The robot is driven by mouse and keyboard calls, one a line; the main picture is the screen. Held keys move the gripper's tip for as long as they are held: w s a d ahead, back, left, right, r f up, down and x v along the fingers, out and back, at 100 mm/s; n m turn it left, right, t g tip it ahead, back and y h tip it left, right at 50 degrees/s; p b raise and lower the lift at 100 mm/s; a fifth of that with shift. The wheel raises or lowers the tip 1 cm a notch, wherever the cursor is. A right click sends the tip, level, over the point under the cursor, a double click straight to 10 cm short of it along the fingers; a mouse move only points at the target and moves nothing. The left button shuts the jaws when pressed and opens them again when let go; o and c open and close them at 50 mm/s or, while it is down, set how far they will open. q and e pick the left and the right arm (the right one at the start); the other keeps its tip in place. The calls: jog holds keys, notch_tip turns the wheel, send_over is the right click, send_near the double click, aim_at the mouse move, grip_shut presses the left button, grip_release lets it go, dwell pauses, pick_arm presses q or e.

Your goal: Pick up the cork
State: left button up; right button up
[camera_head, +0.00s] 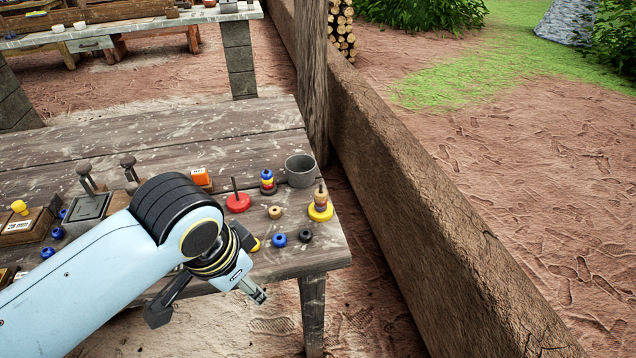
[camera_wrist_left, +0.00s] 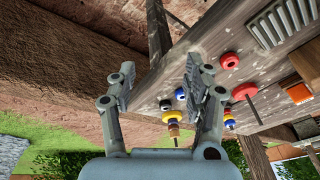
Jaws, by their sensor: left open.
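Two small tan pieces show, and I cannot tell for certain which is the cork. One is a squat tan piece (camera_head: 275,212) lying alone on the weathered table (camera_head: 170,140). The other is a tan stack (camera_head: 320,194) standing on a yellow disc (camera_head: 321,212) near the table's right end; it also shows in the left wrist view (camera_wrist_left: 173,129). My left gripper (camera_head: 258,294) is past the table's front edge, apart from both pieces. In the left wrist view its fingers (camera_wrist_left: 160,72) are spread and empty. My right gripper is not in view.
Near the tan pieces stand a red disc with a peg (camera_head: 238,202), a coloured stack (camera_head: 267,182), a grey mug (camera_head: 300,170), a blue ball (camera_head: 279,240) and a dark ring (camera_head: 306,236). A low mud wall (camera_head: 420,190) runs right of the table.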

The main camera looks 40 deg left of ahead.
aim_at(321, 188)
pick_arm(q)
jog(key=w+m, duration=0.1)
jog(key=w, duration=0.2)
jog(key=w+r+m, duration=0.1)
jog(key=w, duration=0.3)
jog(key=w+a+r+g+p, duration=0.1)
jog(key=w, duration=0.3)
jog(key=shift+w+r+m, duration=0.1)
jog(key=shift+m, duration=0.3)
jog(key=w+r+m, duration=0.1)
jog(key=w+r, duration=0.1)
jog(key=w, duration=0.2)
jog(key=w+r+m+g+p, duration=0.1)
jog(key=w+r, duration=0.2)
jog(key=w, duration=0.1)
jog(key=w+a+r+m, duration=0.1)
jog(key=w+r, duration=0.2)
jog(key=w, duration=0.1)
jog(key=shift+r+m+g+h, duration=0.15)
jog(key=shift+m+g+h, duration=0.25)
notch_tip(321, 188, down, 10)
jog(key=shift+a+f, duration=0.1)
jog(key=shift+a, duration=0.05)
jog(key=c, duration=0.8)
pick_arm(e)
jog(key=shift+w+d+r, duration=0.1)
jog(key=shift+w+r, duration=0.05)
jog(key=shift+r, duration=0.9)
